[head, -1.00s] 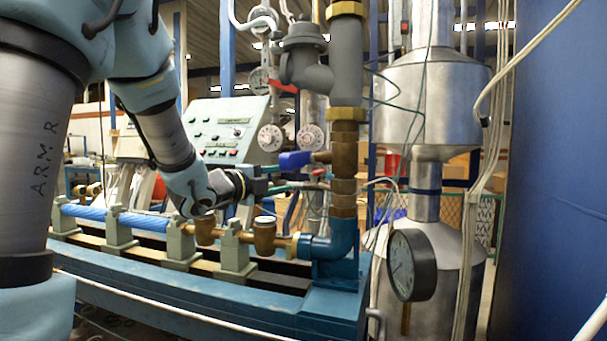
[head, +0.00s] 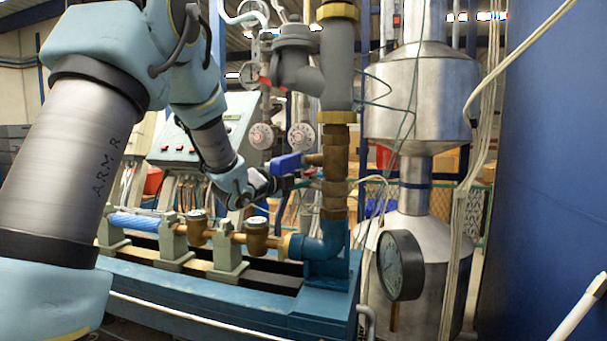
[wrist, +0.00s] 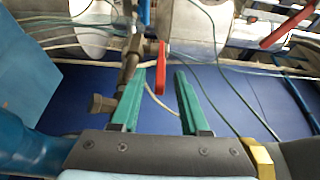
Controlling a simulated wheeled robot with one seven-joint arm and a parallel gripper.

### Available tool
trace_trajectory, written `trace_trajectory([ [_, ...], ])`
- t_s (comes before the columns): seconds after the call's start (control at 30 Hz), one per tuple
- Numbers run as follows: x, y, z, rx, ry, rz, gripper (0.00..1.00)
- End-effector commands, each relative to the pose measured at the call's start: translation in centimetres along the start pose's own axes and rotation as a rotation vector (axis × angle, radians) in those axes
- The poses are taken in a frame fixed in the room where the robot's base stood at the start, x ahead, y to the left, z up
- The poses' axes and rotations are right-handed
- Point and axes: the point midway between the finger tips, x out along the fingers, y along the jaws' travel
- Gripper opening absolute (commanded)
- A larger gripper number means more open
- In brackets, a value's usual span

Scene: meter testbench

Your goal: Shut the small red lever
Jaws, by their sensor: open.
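The small red lever (wrist: 162,68) stands upright in the wrist view, on a thin pipe with brass-brown fittings. It shows between the tips of my gripper (wrist: 161,75), whose two green fingers are spread apart. The lever appears a little beyond the fingertips, nearer the left finger. I cannot tell whether it touches that finger. In the head view my gripper (head: 296,182) is beside the upright brass pipe (head: 335,160), just below a blue lever (head: 285,163). The small red lever is not clear in that view.
A larger red lever (wrist: 288,26) is at the upper right of the wrist view. A round gauge (head: 400,265) and metal tanks (head: 418,95) stand right of the pipe. A blue bench (head: 225,305) carries pipework below. Loose cables hang around the tanks.

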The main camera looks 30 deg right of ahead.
Motion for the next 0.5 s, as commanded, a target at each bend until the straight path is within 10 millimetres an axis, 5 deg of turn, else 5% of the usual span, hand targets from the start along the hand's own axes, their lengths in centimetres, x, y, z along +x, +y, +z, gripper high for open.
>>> trace_trajectory([
  [0.1, -0.02, 0.01, -0.01, 0.0, 0.0, 0.0, 0.45],
  [0.5, -0.04, 0.0, -0.01, 0.0, 0.0, 0.0, 0.0],
])
